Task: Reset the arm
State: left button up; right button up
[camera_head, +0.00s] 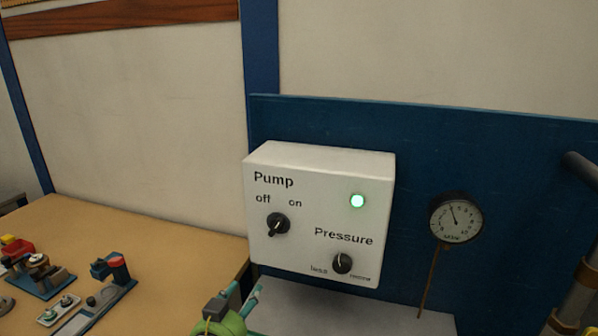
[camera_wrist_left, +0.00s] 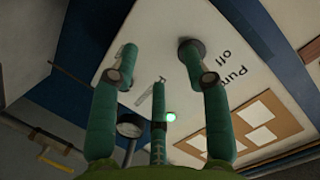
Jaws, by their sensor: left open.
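My left gripper (camera_head: 238,298) shows at the bottom edge of the head view, below the white pump box (camera_head: 318,170). Its green fingers are spread, with nothing between them. In the left wrist view, the open fingers (camera_wrist_left: 160,72) point toward the box face, and one fingertip overlaps the dark pump knob (camera_wrist_left: 186,44); I cannot tell whether they touch. In the head view the pump knob (camera_head: 277,224) is clear of the gripper, its pale mark pointing to the lower left. The pressure knob (camera_head: 342,263) sits lower right. The green lamp (camera_head: 357,201) is lit. My right gripper is not in view.
A round gauge (camera_head: 456,218) on a thin stem stands right of the box, before the blue panel (camera_head: 520,170). Pipes (camera_head: 580,290) stand at the far right.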

pick_arm(q)
jog(key=s+a+f+n+g+y, duration=0.15)
jog(key=s+f+g, duration=0.35)
jog(key=s, duration=0.5)
jog(key=s+a+f+n+g, duration=0.2)
jog(key=s+a+f+g, duration=0.1)
jog(key=s+f, duration=0.6)
jog(key=s+a+f+n+g+y, duration=0.15)
jog(key=s+f+g, duration=0.3)
jog(key=s, duration=0.65)
notch_tip(320, 180, down, 23)
jog(key=b, duration=0.1)
jog(key=s+a+f+g+b, duration=0.1)
jog(key=s+a+f+g, duration=0.1)
jog(key=s+f, duration=1.5)
jog(key=shift+a, duration=0.55)
